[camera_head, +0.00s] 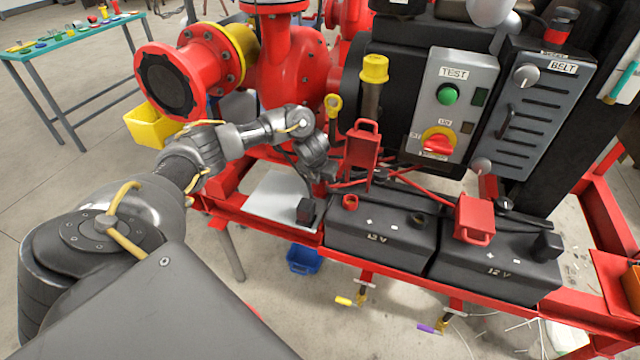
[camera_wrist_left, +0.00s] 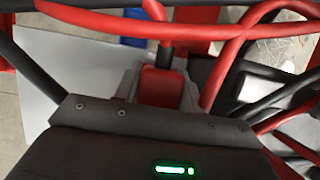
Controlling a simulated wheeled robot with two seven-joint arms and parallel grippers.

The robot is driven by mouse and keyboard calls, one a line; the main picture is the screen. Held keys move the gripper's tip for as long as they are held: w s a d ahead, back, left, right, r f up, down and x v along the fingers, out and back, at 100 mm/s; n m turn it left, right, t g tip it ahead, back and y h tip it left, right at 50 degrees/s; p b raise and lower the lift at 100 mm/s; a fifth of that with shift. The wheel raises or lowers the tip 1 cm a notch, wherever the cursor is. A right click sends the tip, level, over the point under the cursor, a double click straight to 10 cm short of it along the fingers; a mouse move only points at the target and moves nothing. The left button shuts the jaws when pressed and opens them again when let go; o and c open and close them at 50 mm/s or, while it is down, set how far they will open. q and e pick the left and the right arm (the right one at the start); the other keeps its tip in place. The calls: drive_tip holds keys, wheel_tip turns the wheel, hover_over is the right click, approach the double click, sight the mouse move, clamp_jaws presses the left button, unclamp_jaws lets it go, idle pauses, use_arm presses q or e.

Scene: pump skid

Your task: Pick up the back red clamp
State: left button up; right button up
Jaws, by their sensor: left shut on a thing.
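A red clamp (camera_head: 362,148) stands upright above the back edge of the left battery, with a red cable at its lower end. A second red clamp (camera_head: 474,220) sits on the right battery. My left gripper (camera_head: 330,176) is at the left side of the upright clamp. In the left wrist view my left gripper (camera_wrist_left: 160,92) is shut on a red piece (camera_wrist_left: 161,87), with grey fingers around it. The fingertips are partly hidden in the head view. My right gripper is not in view.
Two black 12 V batteries (camera_head: 380,240) sit on the red skid frame. Red and black cables cross close to the left gripper. A control box (camera_head: 440,105) and a grey panel (camera_head: 530,110) rise behind. A yellow-capped pipe (camera_head: 373,75) stands behind the upright clamp.

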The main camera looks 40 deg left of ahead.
use_arm(q)
drive_tip(key=shift+s+a+f, duration=0.1)
drive_tip(key=shift+a+f, duration=0.15)
drive_tip(key=shift+c, duration=0.4)
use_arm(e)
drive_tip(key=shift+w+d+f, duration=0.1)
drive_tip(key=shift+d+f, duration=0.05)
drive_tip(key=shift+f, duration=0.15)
